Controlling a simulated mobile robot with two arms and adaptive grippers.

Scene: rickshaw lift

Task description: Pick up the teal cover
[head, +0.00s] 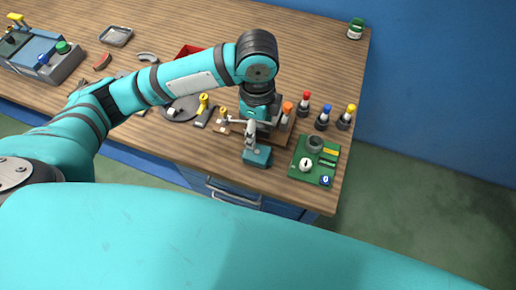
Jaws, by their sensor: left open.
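A small teal block, which looks like the teal cover (257,157), is at the table's front edge, right of centre. A grey upright piece shows just behind it, and I cannot tell whether it belongs to the cover. My left gripper (251,123) points down just behind the cover, over a brown wooden rack, with its fingers spread open. It looks empty. Part of the gripper is hidden by its own wrist. I cannot tell whether a finger touches the cover. My right gripper is not in view.
The wooden rack (281,133) holds an orange-handled tool (288,109). Red, blue and yellow-capped pieces stand to its right. A green board (299,168) with small parts lies at the front right. A yellow-handled tool (203,106) is left of the gripper. The table's back middle is clear.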

